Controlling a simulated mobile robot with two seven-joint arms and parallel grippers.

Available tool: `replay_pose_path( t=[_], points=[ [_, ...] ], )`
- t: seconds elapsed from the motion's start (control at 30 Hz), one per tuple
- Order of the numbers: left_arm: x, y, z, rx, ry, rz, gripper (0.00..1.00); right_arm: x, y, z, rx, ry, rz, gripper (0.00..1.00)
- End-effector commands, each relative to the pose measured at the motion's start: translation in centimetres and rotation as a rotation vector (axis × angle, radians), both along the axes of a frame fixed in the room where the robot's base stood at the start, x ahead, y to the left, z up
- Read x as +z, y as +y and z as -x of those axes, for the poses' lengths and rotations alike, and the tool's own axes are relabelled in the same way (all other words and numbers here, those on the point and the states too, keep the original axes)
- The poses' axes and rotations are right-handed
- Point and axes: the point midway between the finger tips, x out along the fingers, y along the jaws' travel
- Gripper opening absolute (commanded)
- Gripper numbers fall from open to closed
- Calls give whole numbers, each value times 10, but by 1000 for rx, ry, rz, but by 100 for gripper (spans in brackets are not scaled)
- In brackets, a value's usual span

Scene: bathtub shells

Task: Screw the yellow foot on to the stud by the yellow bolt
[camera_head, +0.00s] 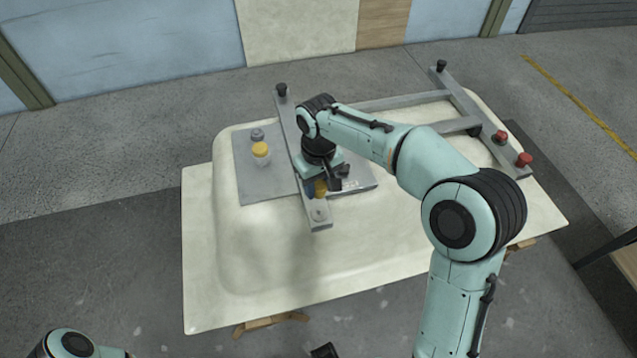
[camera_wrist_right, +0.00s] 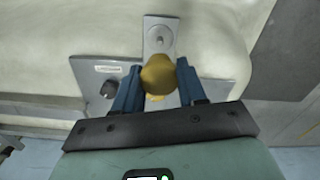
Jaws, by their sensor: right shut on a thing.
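The yellow foot (camera_wrist_right: 158,75) is between the two blue fingers of my right gripper (camera_wrist_right: 157,85), which is shut on it. In the head view the held foot (camera_head: 320,187) is partly hidden by my right gripper (camera_head: 318,184). A bare stud (camera_wrist_right: 160,40) stands on the bar end just beyond the foot in the wrist view. It shows in the head view (camera_head: 318,213) too, at the bar's near end. The foot appears apart from this stud. A pale piece with a yellow top (camera_head: 260,149) stands on the grey plate; I cannot tell whether it is the yellow bolt.
The upturned cream tub (camera_head: 230,260) carries a grey frame with black feet (camera_head: 281,90) and red feet (camera_head: 524,158). A grey knob (camera_head: 257,134) is on the left plate (camera_head: 250,185). A dark piece at the bottom edge may be my left gripper (camera_head: 325,350).

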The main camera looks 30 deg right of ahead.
Motion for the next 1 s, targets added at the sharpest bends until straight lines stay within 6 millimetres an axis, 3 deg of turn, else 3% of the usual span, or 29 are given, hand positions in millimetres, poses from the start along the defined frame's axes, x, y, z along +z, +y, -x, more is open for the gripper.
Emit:
replay_pose_path(
  t=[0.27, 0.7, 1.0],
  points=[
    [-6, 0, 2, 0, 2, 0, 71, -10, 0, 2, -2, 0, 0, 11],
    [-32, 0, 10, 0, 12, 0, 71, -51, 0, 2, -3, 0, 0, 11],
    [-36, 0, 11, 1, 14, 0, 71, -59, 0, 2, -3, -2, 0, 11]
  ],
)
